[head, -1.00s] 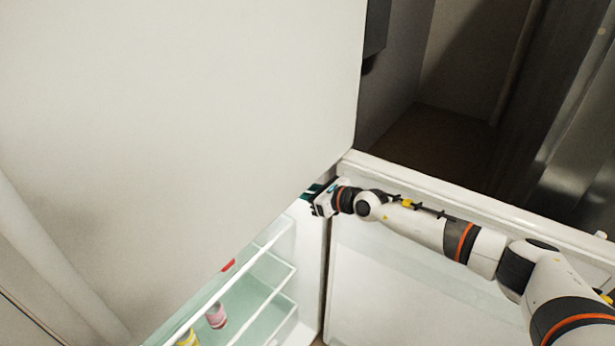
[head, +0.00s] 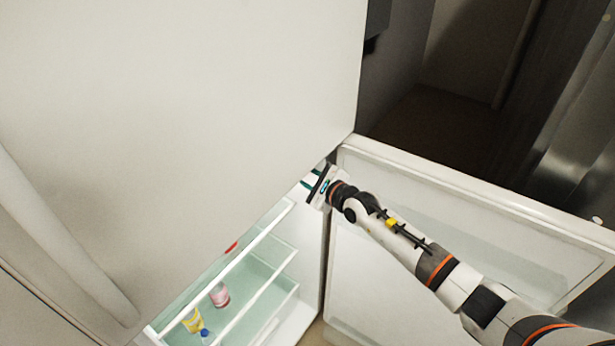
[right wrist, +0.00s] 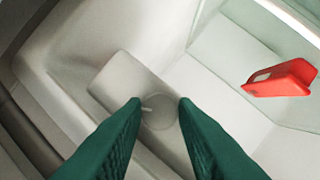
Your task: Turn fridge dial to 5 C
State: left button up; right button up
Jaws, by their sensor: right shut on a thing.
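The fridge dial (right wrist: 160,113) is a small pale round knob with a light pointer mark, on a grey-white housing (right wrist: 118,80) inside the fridge. My right gripper (right wrist: 160,101) has its two green fingers on either side of the dial and is shut on it. In the head view, my right gripper (head: 308,180) reaches in at the fridge's upper right inner corner, and the dial is hidden there. No temperature marks can be read. My left gripper is not in view.
The fridge door (head: 450,215) stands open on the right, behind my right arm. A large white panel (head: 180,100) overhangs the opening. Inside are glass shelves with a pink cup (head: 220,295), a yellow item (head: 193,321) and a red item (right wrist: 281,79).

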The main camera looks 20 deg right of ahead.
dwell(0.5)
jog(key=o, duration=0.7)
jog(key=shift+s, duration=0.1)
jog(key=b+v, duration=0.2)
jog(key=v, duration=1)
jog(key=shift+b, duration=0.4)
